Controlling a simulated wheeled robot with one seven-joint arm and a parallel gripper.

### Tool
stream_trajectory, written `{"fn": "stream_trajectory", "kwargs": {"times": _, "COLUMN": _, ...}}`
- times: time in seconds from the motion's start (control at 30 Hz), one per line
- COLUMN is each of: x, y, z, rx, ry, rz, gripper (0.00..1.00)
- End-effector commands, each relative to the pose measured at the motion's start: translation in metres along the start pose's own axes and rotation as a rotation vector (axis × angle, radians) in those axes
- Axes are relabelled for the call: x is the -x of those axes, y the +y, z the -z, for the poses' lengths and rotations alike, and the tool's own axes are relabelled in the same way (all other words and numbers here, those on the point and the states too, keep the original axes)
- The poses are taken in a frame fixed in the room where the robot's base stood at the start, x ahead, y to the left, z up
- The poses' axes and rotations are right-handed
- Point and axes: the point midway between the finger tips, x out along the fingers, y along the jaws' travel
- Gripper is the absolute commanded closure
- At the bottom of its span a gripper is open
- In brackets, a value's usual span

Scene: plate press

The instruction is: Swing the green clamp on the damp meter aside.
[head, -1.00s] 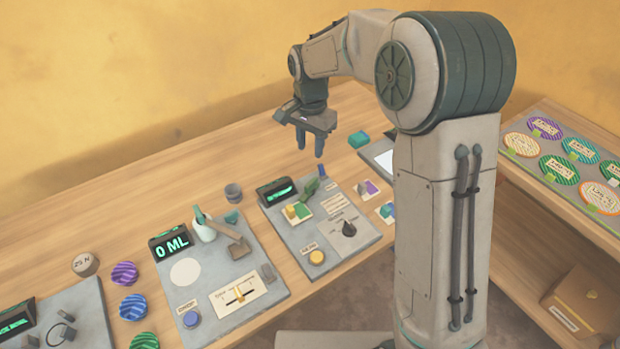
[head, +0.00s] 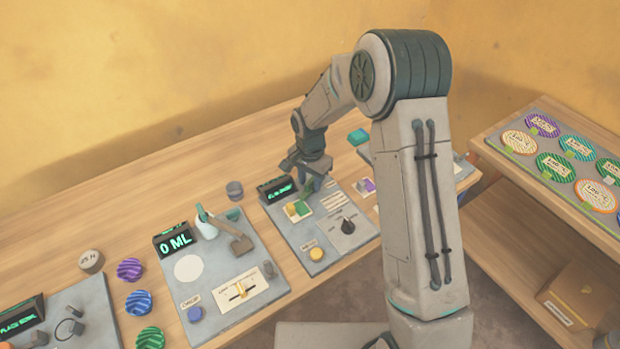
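The damp meter (head: 318,257) is the grey panel with a dark display (head: 276,190), a black dial (head: 347,226) and a yellow button (head: 316,254). My gripper (head: 312,184) is down at the panel's back part, right of the display, where the green clamp stands. My fingers and wrist cover most of the clamp, so I cannot tell it apart clearly. Whether the fingers are closed on it is too small and hidden to tell. A yellow and green block on a pale pad (head: 298,210) lies just in front of my gripper.
Striped discs (head: 137,302) lie further left. A side shelf (head: 515,143) with round labelled plates is at the right.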

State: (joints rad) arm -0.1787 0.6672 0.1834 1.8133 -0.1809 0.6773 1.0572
Motion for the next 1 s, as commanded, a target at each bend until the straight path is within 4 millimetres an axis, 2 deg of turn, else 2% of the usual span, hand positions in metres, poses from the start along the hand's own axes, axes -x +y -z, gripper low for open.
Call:
{"fn": "stream_trajectory", "kwargs": {"times": 0.17, "x": -0.0002, "y": 0.0, "z": 0.0, "rx": 0.0, "ry": 0.0, "rz": 0.0, "gripper": 0.65}}
{"fn": "stream_trajectory", "kwargs": {"times": 0.2, "x": -0.0002, "y": 0.0, "z": 0.0001, "rx": 0.0, "ry": 0.0, "rz": 0.0, "gripper": 0.68}}
{"fn": "stream_trajectory", "kwargs": {"times": 0.3, "x": -0.0001, "y": 0.0, "z": 0.0001, "rx": 0.0, "ry": 0.0, "rz": 0.0, "gripper": 0.96}}
{"fn": "stream_trajectory", "kwargs": {"times": 0.33, "x": 0.0, "y": 0.0, "z": 0.0001, "rx": 0.0, "ry": 0.0, "rz": 0.0, "gripper": 1.0}}
{"fn": "stream_trajectory", "kwargs": {"times": 0.67, "x": -0.0005, "y": 0.0, "z": 0.0002, "rx": 0.02, "ry": 0.0, "rz": 0.0, "gripper": 1.0}}
{"fn": "stream_trajectory", "kwargs": {"times": 1.0, "x": -0.0021, "y": 0.0008, "z": 0.0004, "rx": 0.207, "ry": 0.001, "rz": 0.001, "gripper": 1.0}}
